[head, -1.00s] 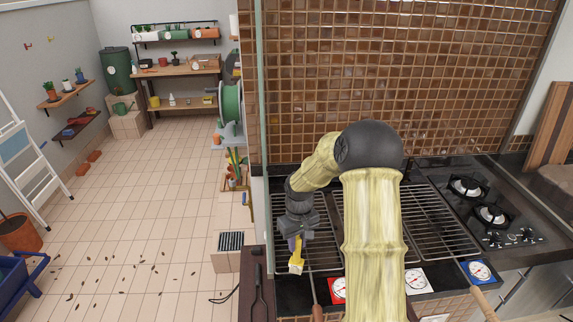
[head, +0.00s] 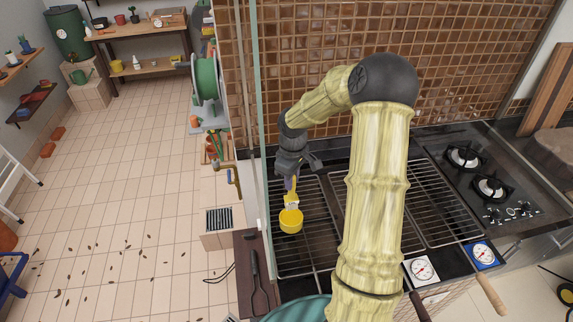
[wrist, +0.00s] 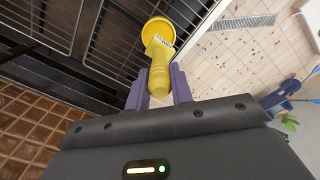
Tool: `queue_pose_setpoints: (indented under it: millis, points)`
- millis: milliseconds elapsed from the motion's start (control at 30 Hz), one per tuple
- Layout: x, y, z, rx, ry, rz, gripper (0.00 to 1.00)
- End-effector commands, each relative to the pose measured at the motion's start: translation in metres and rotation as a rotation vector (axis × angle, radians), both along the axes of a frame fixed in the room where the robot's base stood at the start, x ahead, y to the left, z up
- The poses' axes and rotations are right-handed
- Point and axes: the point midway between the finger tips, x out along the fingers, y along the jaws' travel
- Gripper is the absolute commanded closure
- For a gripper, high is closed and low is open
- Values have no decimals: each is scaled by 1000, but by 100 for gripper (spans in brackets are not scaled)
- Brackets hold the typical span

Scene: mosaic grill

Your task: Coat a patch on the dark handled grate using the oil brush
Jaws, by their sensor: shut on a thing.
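My gripper (wrist: 159,88) is shut on the yellow handle (wrist: 159,82) of the oil brush, which also shows in the head view (head: 291,201). The brush points down over the left grate (head: 312,240), a dark wire rack. A round yellow disc or shallow cup-like shape (head: 291,222) lies at the brush's tip; it also shows in the wrist view (wrist: 157,35). I cannot tell whether it is oil on the bars or a separate thing. The right grate (head: 430,205) is partly hidden by my arm. A dark handle (head: 418,306) shows at the front edge.
White (head: 421,270) and blue (head: 481,254) gauges sit along the front, near a wooden handle (head: 490,295). A two-burner hob (head: 495,190) stands right. A tiled wall (head: 330,50) rises behind. A dark spatula (head: 258,285) lies on the left side shelf.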

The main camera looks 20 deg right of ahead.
Motion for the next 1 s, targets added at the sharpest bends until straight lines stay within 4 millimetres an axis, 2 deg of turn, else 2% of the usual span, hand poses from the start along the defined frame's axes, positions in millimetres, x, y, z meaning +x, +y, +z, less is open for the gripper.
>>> queue_pose_setpoints:
  millis: [567,1000]
  points:
    - [-1,-5,-3,0,-1,3,100]
    - [-1,-3,-43,-1,-1,8,100]
